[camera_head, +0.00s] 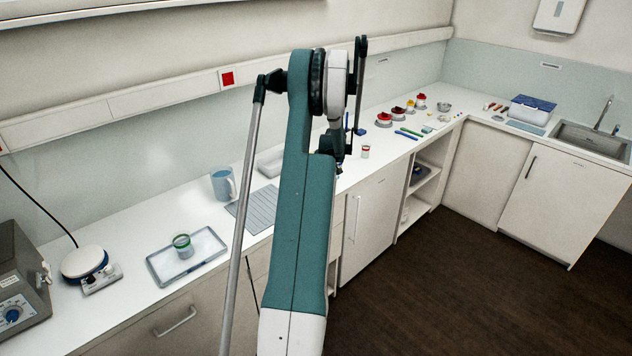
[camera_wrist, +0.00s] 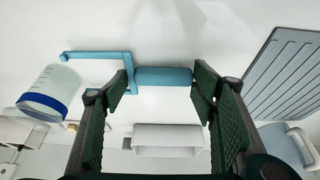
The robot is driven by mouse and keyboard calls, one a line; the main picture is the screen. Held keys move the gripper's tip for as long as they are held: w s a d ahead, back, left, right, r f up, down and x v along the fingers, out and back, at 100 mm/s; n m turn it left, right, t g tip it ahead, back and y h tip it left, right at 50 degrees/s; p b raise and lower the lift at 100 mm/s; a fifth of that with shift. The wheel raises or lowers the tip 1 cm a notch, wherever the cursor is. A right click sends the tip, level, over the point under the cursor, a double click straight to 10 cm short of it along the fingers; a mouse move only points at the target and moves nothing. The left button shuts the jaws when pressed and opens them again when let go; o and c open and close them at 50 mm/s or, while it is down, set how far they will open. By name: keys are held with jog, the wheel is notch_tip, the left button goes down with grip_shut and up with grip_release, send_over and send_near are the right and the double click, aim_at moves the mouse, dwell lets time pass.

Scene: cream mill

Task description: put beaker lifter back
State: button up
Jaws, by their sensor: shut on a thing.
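In the wrist view, my gripper (camera_wrist: 165,84) has its two green-padded fingers closed around the beaker lifter (camera_wrist: 165,75). The part between the pads is a teal-blue bar, and a thin L-shaped arm (camera_wrist: 97,56) reaches out from it to the left. I cannot tell whether the lifter touches the white counter (camera_wrist: 200,35). In the head view, my arm hides most of the gripper and the lifter. A clear beaker with a blue band (camera_wrist: 48,92) is left of the gripper in the wrist view.
A white tray (camera_wrist: 168,140), a ribbed grey mat (camera_wrist: 285,72) and a blue-grey jug (camera_head: 223,184) are nearby. A shallow tray (camera_head: 160,270) holds a green-banded beaker (camera_head: 182,246). A small red-marked cup (camera_head: 365,151) stands right of my arm. The wall runs close behind.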

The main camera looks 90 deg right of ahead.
jog(key=shift+f, duration=0.15)
jog(key=o, duration=0.9)
jog(key=shift+v, duration=6.15)
jog(key=shift+w+d, duration=0.1)
jog(key=shift+w, duration=0.1)
